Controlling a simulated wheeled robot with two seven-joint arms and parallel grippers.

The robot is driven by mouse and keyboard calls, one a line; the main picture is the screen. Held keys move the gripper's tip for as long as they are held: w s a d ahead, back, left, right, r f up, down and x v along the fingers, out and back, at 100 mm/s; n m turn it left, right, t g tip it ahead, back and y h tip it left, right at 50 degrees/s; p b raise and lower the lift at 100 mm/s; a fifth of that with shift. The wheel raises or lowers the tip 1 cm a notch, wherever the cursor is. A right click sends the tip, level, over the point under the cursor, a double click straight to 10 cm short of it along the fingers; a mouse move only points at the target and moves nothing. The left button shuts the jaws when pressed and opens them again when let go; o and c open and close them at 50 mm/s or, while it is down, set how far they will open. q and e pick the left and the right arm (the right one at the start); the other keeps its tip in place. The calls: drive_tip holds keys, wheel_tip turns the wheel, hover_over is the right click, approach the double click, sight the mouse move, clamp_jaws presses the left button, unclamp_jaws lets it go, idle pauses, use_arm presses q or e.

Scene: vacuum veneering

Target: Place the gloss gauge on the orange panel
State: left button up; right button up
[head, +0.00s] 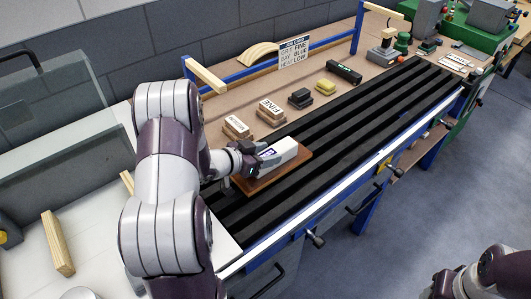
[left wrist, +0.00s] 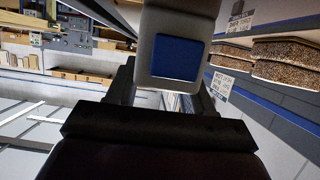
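The gloss gauge (head: 280,152) is a white box with a blue display on its near end. My left gripper (head: 258,158) is shut on that end. In the left wrist view the gauge (left wrist: 178,22) stands out between the two fingers (left wrist: 162,92), its blue display facing the camera. The orange-brown panel (head: 268,181) lies on the black slats, directly under the gauge. Whether the gauge touches the panel or hovers just above it I cannot tell. Part of my right arm shows at the lower right; its fingers cannot be made out.
Black slats (head: 368,112) run diagonally along the bench. Behind them stand sanding blocks (head: 271,111), a dark block (head: 300,97), a yellow block (head: 325,87) and a black case (head: 344,72). A sign (head: 294,50) stands at the back. The slats right of the panel are clear.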

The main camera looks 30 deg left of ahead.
use_arm(q)
drive_tip(key=o, duration=0.4)
